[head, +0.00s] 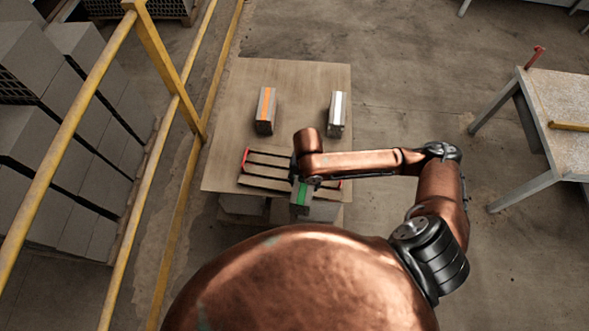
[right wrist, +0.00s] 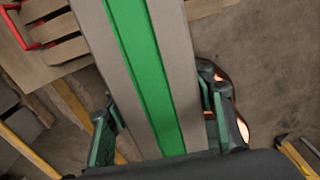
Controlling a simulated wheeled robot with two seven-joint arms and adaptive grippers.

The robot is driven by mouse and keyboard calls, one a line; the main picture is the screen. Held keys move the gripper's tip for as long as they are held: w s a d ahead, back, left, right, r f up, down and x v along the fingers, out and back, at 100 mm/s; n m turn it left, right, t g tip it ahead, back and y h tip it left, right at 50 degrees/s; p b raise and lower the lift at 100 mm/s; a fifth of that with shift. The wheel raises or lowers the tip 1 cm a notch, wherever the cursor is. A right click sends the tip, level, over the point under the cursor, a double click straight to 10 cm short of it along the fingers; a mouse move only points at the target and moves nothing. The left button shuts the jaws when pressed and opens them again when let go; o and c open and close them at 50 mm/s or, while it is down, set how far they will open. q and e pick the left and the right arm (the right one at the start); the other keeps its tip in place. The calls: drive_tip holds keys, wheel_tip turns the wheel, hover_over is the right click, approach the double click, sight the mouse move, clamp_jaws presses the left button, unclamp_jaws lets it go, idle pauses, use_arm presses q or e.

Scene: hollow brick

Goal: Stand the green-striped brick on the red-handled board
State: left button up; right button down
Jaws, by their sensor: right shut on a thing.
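The green-striped brick (head: 300,200) is grey with a green band along its face. It shows at the near edge of the table in the head view and fills the middle of the right wrist view (right wrist: 150,60). My right gripper (right wrist: 160,122) is shut on it, with one finger on each side. My left gripper is out of view.
An orange-striped brick (head: 265,112) and a white-striped brick (head: 337,114) stand farther back on the table (head: 300,80). A yellow railing (head: 188,110) runs along the left, before stacked grey blocks (head: 75,130). Another table (head: 555,100) stands at the right.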

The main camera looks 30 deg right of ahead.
drive_tip(key=w+d+f+b, duration=0.1)
drive_tip(key=w+d, duration=0.1)
drive_tip(key=w+d+f, duration=0.1)
drive_tip(key=w, duration=0.1)
drive_tip(key=w+d+f+b, duration=0.1)
drive_tip(key=w+d+f, duration=0.1)
drive_tip(key=shift+w+d+f+b, duration=0.1)
drive_tip(key=shift+w+d+b, duration=0.2)
drive_tip(key=shift+w+d, duration=0.05)
drive_tip(key=w+d+f+b, duration=0.1)
drive_tip(key=f, duration=0.2)
drive_tip(key=w+d+f+b, duration=0.1)
drive_tip(key=f, duration=0.2)
drive_tip(key=w+d+f+b, duration=0.1)
drive_tip(key=w+f, duration=0.1)
drive_tip(key=f, duration=0.1)
drive_tip(key=shift+d+b, duration=0.2)
drive_tip(key=shift+b, duration=0.2)
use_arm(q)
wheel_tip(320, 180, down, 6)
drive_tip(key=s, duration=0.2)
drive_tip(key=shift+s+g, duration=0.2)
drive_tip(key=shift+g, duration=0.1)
use_arm(e)
drive_tip(key=shift+r, duration=0.15)
drive_tip(key=c, duration=0.9)
unclamp_jaws()
drive_tip(key=shift+s+f, duration=0.15)
drive_tip(key=shift+f, duration=0.05)
